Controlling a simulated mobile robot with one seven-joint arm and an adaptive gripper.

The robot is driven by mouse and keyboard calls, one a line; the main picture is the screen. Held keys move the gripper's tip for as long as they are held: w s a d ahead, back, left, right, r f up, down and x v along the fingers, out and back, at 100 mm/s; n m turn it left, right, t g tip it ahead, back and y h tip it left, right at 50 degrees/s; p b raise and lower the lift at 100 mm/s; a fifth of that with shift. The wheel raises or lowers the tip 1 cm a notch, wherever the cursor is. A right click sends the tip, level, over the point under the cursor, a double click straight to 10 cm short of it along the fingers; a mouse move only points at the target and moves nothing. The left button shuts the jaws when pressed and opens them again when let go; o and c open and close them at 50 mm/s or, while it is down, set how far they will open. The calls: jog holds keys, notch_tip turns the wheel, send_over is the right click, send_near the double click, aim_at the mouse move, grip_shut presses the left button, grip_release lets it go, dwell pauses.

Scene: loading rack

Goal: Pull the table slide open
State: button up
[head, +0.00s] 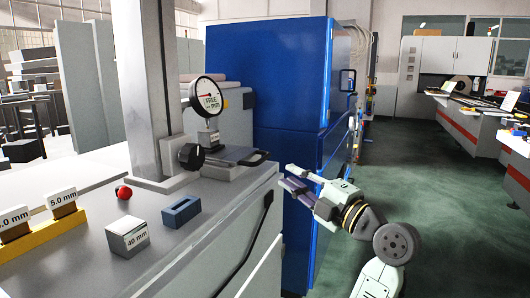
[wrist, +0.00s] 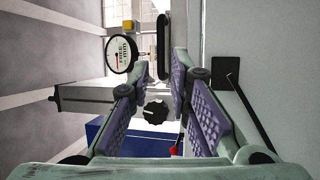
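The table slide (head: 232,155) is a dark flat plate on the grey machine top, below the dial gauge, with a black bar handle (head: 257,158) at its right end. In the wrist view a black upright bar, apparently this handle (wrist: 163,35), stands beyond and between my fingertips. My gripper (head: 287,176) is in front of the blue cabinet, a little right of and below the handle. Its purple-padded fingers are apart and empty in the wrist view (wrist: 161,70). I see no contact with the handle.
The dial gauge (head: 209,95) and black knob (head: 191,156) stand by the slide. A steel block (head: 128,236), blue block (head: 181,211) and red ball (head: 124,192) sit on the machine top. The tall blue cabinet (head: 265,65) is behind my gripper. Green floor to the right is clear.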

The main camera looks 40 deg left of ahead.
aim_at(265, 160)
jog(key=p+x, duration=0.4)
jog(key=x, duration=0.5)
jog(key=shift+s+a+r, duration=0.1)
jog(key=shift+a, duration=0.65)
jog(key=shift+c, duration=0.5)
grip_shut()
